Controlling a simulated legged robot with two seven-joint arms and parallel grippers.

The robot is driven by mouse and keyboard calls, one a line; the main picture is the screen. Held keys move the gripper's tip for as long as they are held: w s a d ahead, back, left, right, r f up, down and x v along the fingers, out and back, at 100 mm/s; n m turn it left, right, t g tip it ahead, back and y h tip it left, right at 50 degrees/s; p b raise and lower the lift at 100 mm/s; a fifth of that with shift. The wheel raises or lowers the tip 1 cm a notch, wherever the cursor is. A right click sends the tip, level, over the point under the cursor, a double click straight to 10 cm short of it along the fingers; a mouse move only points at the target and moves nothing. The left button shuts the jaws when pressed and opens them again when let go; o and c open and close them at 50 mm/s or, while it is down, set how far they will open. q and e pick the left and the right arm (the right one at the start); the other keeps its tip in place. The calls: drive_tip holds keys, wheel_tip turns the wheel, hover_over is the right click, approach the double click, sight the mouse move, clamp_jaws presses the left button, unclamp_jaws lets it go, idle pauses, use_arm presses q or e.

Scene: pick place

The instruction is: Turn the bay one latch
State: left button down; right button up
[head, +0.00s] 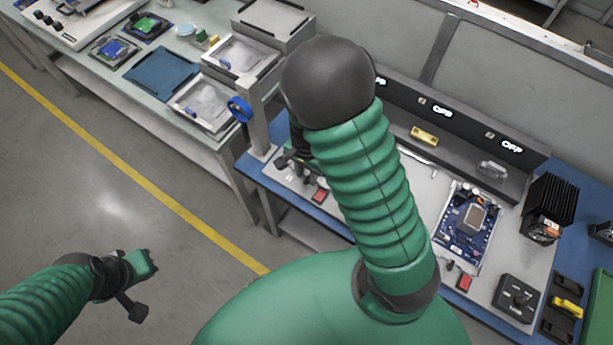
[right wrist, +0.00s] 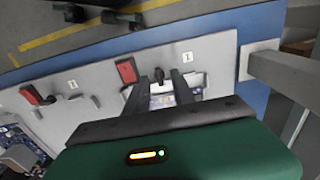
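The bay labelled 1 shows in the right wrist view, with a red block (right wrist: 127,70) and a small black latch-like piece (right wrist: 160,75) at its edge. My right gripper (right wrist: 156,94) is open, its two dark fingers apart on either side of the black piece's line. I cannot tell whether they touch it. In the head view my right arm hides most of bay one; a red block (head: 320,196) shows beside the arm.
Bay two holds a blue circuit board (head: 462,229), with a red block (head: 465,283) at its front. A black knob box (head: 516,298) and a black heat sink (head: 549,207) stand right. A grey post (head: 257,120) with a blue ring stands at the bench's left end.

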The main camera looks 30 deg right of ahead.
drive_tip(key=shift+f, duration=0.5)
clamp_jaws()
